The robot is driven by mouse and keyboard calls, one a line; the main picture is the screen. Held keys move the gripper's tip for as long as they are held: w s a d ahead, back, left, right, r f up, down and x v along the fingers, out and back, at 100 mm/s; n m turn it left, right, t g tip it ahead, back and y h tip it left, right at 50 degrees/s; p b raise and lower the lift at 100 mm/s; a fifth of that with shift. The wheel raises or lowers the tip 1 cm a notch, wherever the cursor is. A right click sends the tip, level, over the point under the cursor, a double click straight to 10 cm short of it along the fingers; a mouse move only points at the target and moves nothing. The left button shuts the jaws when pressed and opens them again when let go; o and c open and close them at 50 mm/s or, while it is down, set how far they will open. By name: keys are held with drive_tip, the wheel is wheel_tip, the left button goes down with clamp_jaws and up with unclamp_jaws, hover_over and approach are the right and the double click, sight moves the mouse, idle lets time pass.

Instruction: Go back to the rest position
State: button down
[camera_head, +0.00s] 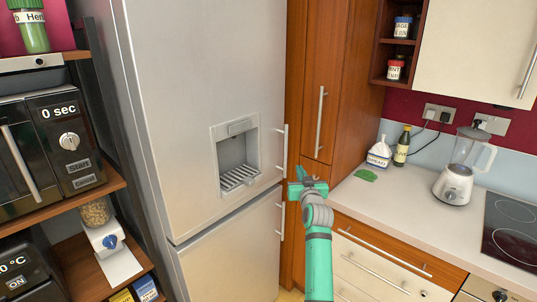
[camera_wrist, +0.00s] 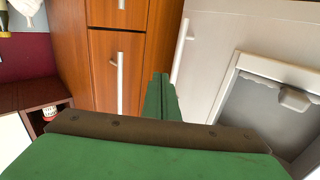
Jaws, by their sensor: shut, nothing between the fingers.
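My gripper (camera_head: 301,174) is on the end of my green arm, in front of the tall wooden cabinet and beside the fridge handle in the head view. In the wrist view my gripper's fingers (camera_wrist: 161,98) are together with nothing between them. The grey fridge (camera_head: 190,90) with its dispenser recess (camera_head: 238,158) stands left of my gripper. The recess also shows at the right of the wrist view (camera_wrist: 275,105).
A counter (camera_head: 400,203) at right holds a blender (camera_head: 456,180), a dark bottle (camera_head: 402,147), a white container (camera_head: 379,153) and a green leaf-like item (camera_head: 366,175). The hob (camera_head: 511,230) is far right. A microwave (camera_head: 50,140) is on the left shelves. The fridge handle (camera_head: 285,150) sticks out close by.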

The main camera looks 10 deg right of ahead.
drive_tip(key=s+a+f+m, duration=0.1)
drive_tip(key=s+a+f, duration=0.45)
drive_tip(key=f, duration=0.45)
drive_tip(key=s+a+f, duration=0.5)
drive_tip(key=s+f, duration=0.1)
drive_tip(key=f, duration=0.5)
drive_tip(key=s+a+f+g, duration=0.1)
drive_tip(key=s+a+f, duration=0.45)
drive_tip(key=s, duration=0.25)
drive_tip(key=s+a+f, duration=0.5)
drive_tip(key=s+f, duration=0.1)
drive_tip(key=s, duration=0.2)
drive_tip(key=s+a+f, duration=0.1)
drive_tip(key=s+a, duration=0.2)
drive_tip(key=s, duration=0.5)
drive_tip(key=s+a+f+y, duration=0.1)
drive_tip(key=s+a, duration=0.1)
drive_tip(key=s, duration=0.6)
drive_tip(key=s+a+f, duration=0.1)
drive_tip(key=s+a, duration=0.2)
drive_tip(key=s, duration=0.6)
drive_tip(key=s+a+r+n, duration=0.1)
drive_tip(key=s+r, duration=0.4)
drive_tip(key=s, duration=0.3)
drive_tip(key=s+a+r+n+g+y, duration=0.1)
drive_tip(key=s+r, duration=0.4)
drive_tip(key=s, duration=0.4)
drive_tip(key=shift+s+r, duration=0.25)
drive_tip(key=shift+r, duration=0.1)
